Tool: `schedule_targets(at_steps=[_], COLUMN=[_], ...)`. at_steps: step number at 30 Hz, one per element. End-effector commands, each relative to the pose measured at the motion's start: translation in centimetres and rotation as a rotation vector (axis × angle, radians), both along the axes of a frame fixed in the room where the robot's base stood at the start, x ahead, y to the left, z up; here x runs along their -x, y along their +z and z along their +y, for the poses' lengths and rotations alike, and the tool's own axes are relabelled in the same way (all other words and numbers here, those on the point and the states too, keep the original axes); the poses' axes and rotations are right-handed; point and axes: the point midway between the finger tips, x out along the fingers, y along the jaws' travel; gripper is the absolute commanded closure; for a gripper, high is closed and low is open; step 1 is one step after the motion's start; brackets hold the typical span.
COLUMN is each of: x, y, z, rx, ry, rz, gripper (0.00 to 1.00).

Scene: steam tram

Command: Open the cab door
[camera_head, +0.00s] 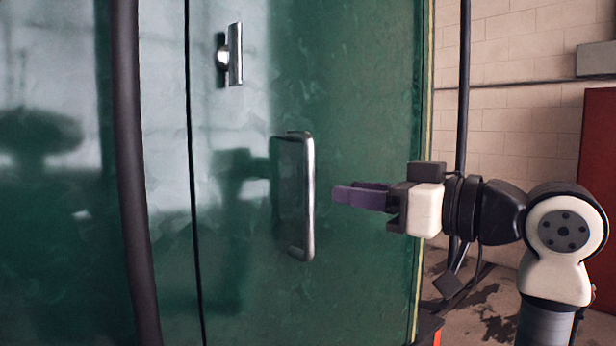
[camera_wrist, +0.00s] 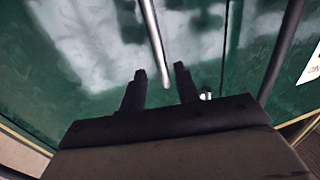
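The cab door (camera_head: 350,120) is a glossy dark green panel; a dark seam along its left side shows no visible gap. A vertical silver bar handle (camera_head: 308,195) stands out from it. My gripper (camera_head: 360,196) is to the right of the handle, level with its middle, with purple fingers pointing left and a gap short of the bar. In the wrist view the two dark fingers (camera_wrist: 158,75) are spread with nothing between them. The handle (camera_wrist: 156,45) shows there as a silver bar just beyond the fingertips, roughly in line with the space between them.
A dark vertical rail (camera_head: 130,170) stands further left. A pale block wall (camera_head: 520,95) and a red panel (camera_head: 600,190) are at the right, behind my arm.

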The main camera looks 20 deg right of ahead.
Motion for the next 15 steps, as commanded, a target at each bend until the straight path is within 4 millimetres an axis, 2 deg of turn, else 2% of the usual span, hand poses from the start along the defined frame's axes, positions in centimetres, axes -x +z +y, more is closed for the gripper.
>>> schedule_targets(at_steps=[1,6,12,15], x=[-1.1,-4.0,-6.4,-6.9], y=[0.3,0.3,0.2,0.1], z=[0.7,2.5,3.8,4.2], rx=[0.002,0.000,0.000,0.000], ry=[0.002,0.002,0.000,0.000], rz=[0.003,0.002,0.000,0.000], gripper=[0.68,0.68,0.68,0.68])
